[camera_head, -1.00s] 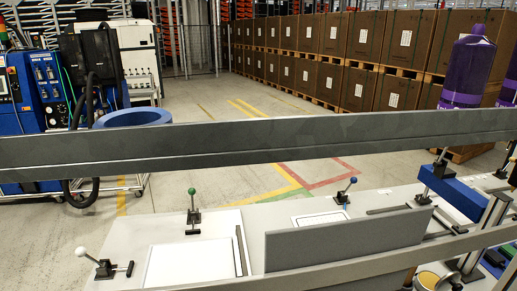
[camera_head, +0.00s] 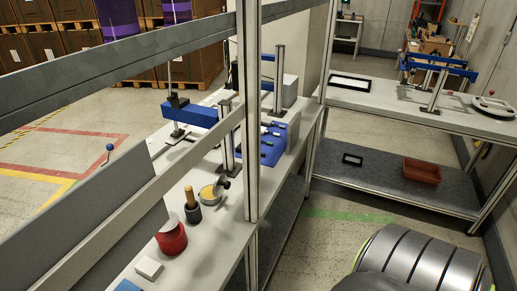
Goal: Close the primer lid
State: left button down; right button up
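A small round metal pot with a yellow top (camera_head: 208,194) stands on the white workbench. A small dark and silver part sticks up at its right side and looks like a raised lid (camera_head: 223,182). I take this pot to be the primer, but no label is readable. Left of it stands a dark cup with a wooden-handled tool (camera_head: 191,205) in it. Neither of my grippers is in view.
A grey rail (camera_head: 120,65) and an upright post (camera_head: 250,120) cross in front of the workbench (camera_head: 215,240). Blue clamps (camera_head: 190,114) stand further back. A second bench (camera_head: 400,108) with a red bin (camera_head: 422,172) below is at right. A grey ribbed cylinder (camera_head: 420,260) fills the lower right.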

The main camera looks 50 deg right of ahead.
aim_at(221, 183)
jog(key=z, duration=1.15)
